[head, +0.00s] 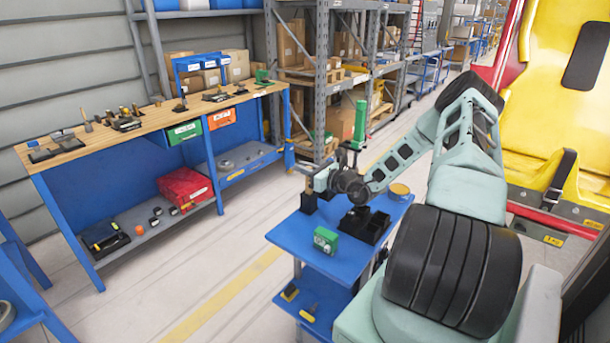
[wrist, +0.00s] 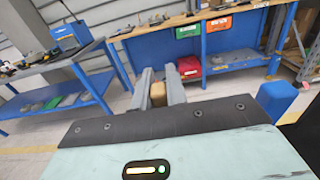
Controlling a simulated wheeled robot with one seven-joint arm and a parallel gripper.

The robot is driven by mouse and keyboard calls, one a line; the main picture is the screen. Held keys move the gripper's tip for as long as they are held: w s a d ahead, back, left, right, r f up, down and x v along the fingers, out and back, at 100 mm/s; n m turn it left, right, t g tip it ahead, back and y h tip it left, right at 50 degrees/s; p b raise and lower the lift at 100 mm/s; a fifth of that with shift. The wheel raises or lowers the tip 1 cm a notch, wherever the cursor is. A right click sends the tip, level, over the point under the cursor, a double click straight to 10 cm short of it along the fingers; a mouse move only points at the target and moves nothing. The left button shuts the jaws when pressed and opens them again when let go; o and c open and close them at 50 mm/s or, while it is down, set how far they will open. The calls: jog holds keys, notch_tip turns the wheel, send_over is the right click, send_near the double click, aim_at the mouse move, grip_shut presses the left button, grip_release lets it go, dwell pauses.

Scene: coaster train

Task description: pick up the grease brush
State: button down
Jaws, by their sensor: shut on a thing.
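My gripper (head: 304,175) is over the far left part of the blue cart (head: 290,236) in the head view. In the wrist view its two grey fingers (wrist: 158,92) are shut on a tan, wood-coloured piece (wrist: 158,95), which I take to be the grease brush. Only this short tan part shows between the fingers; the rest of it is hidden. In the head view the held piece is too small to make out. A dark block shows just below the gripper, and I cannot tell whether they touch.
The workbench (head: 150,122) is at the left, with clear floor between.

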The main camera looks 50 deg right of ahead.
notch_tip(320, 180, up, 9)
jog(key=b, duration=0.1)
jog(key=shift+b, duration=0.3)
jog(key=shift+f, duration=0.1)
dwell(0.4)
